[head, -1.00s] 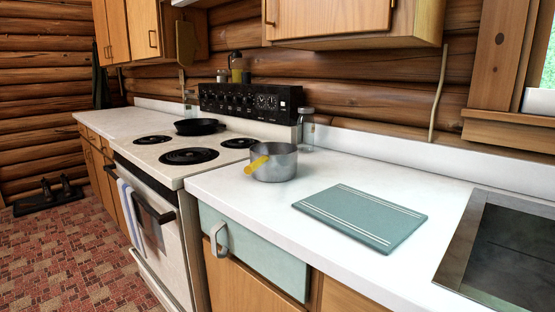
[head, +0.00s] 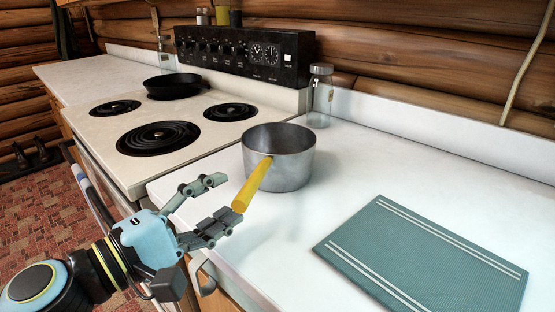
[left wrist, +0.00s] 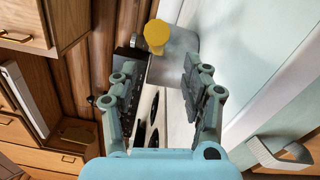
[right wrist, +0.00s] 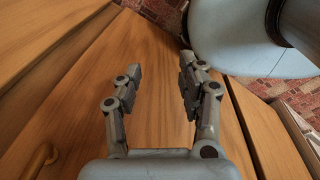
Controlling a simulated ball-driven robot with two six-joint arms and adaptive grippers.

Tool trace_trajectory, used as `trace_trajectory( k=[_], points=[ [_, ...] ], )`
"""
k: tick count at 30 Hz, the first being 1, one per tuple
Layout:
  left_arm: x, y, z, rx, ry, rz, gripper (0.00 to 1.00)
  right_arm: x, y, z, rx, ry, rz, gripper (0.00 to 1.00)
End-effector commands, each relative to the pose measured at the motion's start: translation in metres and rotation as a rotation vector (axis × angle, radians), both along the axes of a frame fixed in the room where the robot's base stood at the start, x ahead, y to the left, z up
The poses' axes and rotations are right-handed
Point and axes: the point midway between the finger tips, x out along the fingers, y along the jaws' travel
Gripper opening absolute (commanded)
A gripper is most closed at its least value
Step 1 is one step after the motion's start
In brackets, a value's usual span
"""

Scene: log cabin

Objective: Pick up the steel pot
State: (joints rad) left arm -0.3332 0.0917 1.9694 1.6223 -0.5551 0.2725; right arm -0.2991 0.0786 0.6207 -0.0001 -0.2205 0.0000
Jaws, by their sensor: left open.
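The steel pot (head: 290,165) stands upright on the white counter, just right of the stove. Its yellow handle (head: 252,184) points toward me and to the left. My left gripper (head: 226,202) is open, with the handle's end close to its fingertips. In the left wrist view the handle's end (left wrist: 156,35) appears between and beyond the open fingers (left wrist: 160,72), with the pot (left wrist: 180,50) behind it. I cannot tell whether a finger touches the handle. My right gripper (right wrist: 163,72) is open and empty in front of a wooden cabinet front.
A teal cutting board (head: 425,262) lies on the counter to the right. A glass jar (head: 320,97) stands behind the pot. The stove (head: 190,110) on the left carries a black pan (head: 172,86). The counter (head: 350,165) between pot and board is clear.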

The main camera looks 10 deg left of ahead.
Motion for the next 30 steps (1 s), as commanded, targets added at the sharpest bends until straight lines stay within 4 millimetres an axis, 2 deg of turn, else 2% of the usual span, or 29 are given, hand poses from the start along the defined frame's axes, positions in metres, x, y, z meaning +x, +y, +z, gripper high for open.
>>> trace_trajectory(
  k=[3,7,11,18,27,28,30],
  points=[
    [0.019,-0.012,0.004,-0.003,-0.001,0.002,0.48,-0.007,-0.001,0.009,-0.001,0.009,0.0,0.4],
    [0.03,-0.019,0.003,-0.001,0.0,0.001,0.48,-0.01,-0.002,0.011,-0.003,0.015,0.001,0.4],
    [0.039,-0.025,0.004,0.001,0.001,0.0,0.48,-0.006,-0.003,0.016,-0.003,0.009,0.0,0.4],
    [0.07,-0.044,0.007,0.002,0.001,0.0,0.48,0.002,-0.003,0.029,-0.003,-0.004,0.001,0.4],
    [0.076,-0.048,0.005,0.003,0.002,0.0,0.48,0.003,-0.002,0.029,-0.003,-0.005,0.001,0.4],
    [0.076,-0.048,0.005,0.003,0.002,0.0,0.46,0.003,-0.002,0.029,-0.003,-0.005,0.001,0.4],
    [0.076,-0.048,0.005,0.003,0.002,0.0,0.37,0.002,-0.002,0.029,-0.003,-0.005,0.001,0.4]
  ],
)
